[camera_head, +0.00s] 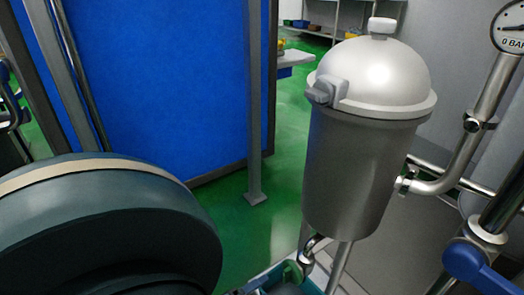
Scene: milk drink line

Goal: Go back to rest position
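Neither of my grippers can be made out in the head view. A large dark rounded shape with a pale band fills the lower left, very close to the camera. I cannot tell whether it is part of my own arm. It hides what lies behind it. No object held by a gripper is visible.
A steel tank (362,165) with a domed lid (375,72) stands right of centre on legs. Steel pipes (440,184), a gauge (512,28) and a blue valve handle (475,268) are at the right. A blue panel (165,85) stands behind left. Green floor (235,220) shows between.

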